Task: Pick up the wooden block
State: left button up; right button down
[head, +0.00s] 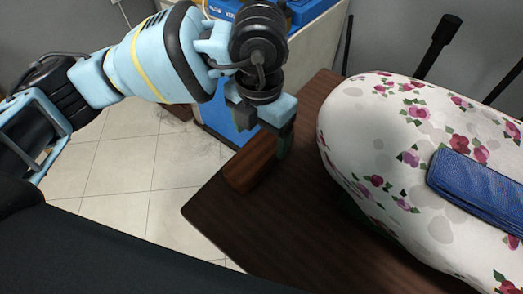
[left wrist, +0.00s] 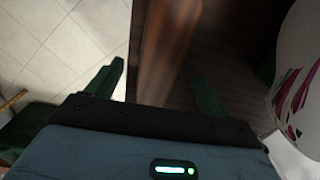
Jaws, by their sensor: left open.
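The wooden block (head: 250,167) is reddish brown and long. It lies along the left edge of a dark brown wooden table (head: 235,220). My left gripper (head: 267,133) is over the block in the head view, pointing down, and hides part of its far end. In the left wrist view the block (left wrist: 168,45) passes between the two green fingers of the open gripper (left wrist: 157,86), one on either side. I cannot tell whether either finger touches it. My right gripper is not in view.
A padded ironing form with a floral cover (head: 370,125) stands close to the right of the gripper, with a blue folded item (head: 475,185) on it. A blue and cream cabinet (head: 310,55) is behind. Tiled floor (head: 125,165) lies left of the table.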

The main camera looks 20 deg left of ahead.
aim_at(261, 147)
pick_arm(q)
jog(key=shift+w+d+f, duration=0.1)
jog(key=shift+f, duration=2.5)
jog(key=c, duration=1.3)
jog(key=shift+o, duration=0.2)
jog(key=shift+r, duration=0.1)
jog(key=shift+r, duration=0.45)
jog(key=r, duration=0.1)
jog(key=s+r, duration=0.1)
jog(key=shift+d+r, duration=0.2)
jog(key=shift+r, duration=0.15)
jog(key=s+d, duration=0.1)
jog(key=s, duration=0.3)
jog(key=s+d+r, duration=0.1)
jog(key=s, duration=0.4)
jog(key=s+d, duration=0.2)
jog(key=s, duration=0.3)
jog(key=shift+s+r, duration=0.15)
jog(key=shift+s, duration=0.05)
